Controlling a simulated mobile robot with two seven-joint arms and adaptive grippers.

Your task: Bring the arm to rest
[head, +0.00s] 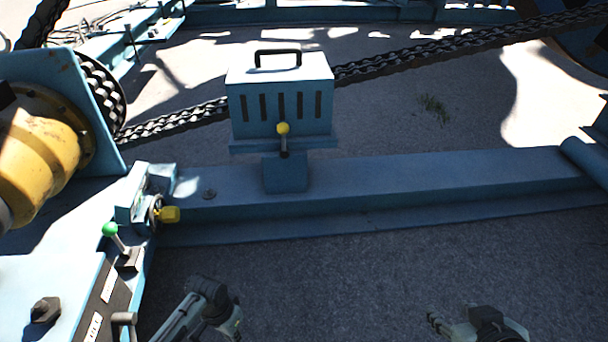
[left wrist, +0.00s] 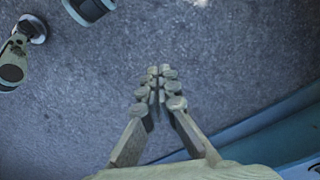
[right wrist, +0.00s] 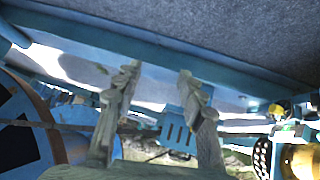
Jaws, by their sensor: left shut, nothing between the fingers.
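My right gripper (head: 436,322) shows at the bottom right of the head view, over the grey ground and in front of the blue beam. In the right wrist view (right wrist: 158,76) its two fingers stand apart with nothing between them. Part of my left arm (head: 208,302) shows at the bottom of the head view, left of the middle. In the left wrist view my left gripper (left wrist: 157,80) has its fingertips together, with nothing held, above bare ground. I see neither gripper touching anything.
A blue beam (head: 400,180) crosses the view, with a slotted blue box (head: 280,95) and a yellow-knobbed lever (head: 283,135) on it. A green-knobbed lever (head: 112,232) stands on the left panel. A chain (head: 440,50) runs behind. The ground before the beam is clear.

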